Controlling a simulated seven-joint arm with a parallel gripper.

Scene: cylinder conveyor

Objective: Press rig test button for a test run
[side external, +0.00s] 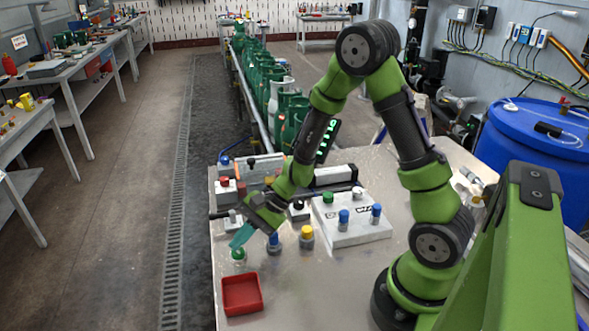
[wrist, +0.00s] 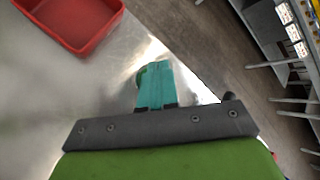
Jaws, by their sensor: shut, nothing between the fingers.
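My gripper (side external: 241,237) is shut and empty, its teal fingers pointing down. In the side view the fingertips are just above a small green-topped piece (side external: 239,256) near the table's left edge; I cannot tell whether they touch. In the wrist view the teal fingers (wrist: 155,84) cover most of a round greenish piece (wrist: 141,76). Button boxes stand behind: one with a red button (side external: 224,182), one with a black button (side external: 251,162) and one with a blue button (side external: 225,160). No label is readable, so I cannot tell which is the rig test button.
A red tray (side external: 242,294) sits at the table's front left. Blue-topped (side external: 273,241) and yellow-topped (side external: 306,236) pieces stand right of my gripper. A white block (side external: 350,232) carries several coloured knobs. Green cylinders (side external: 270,85) line the conveyor behind. A blue barrel (side external: 530,150) is at right.

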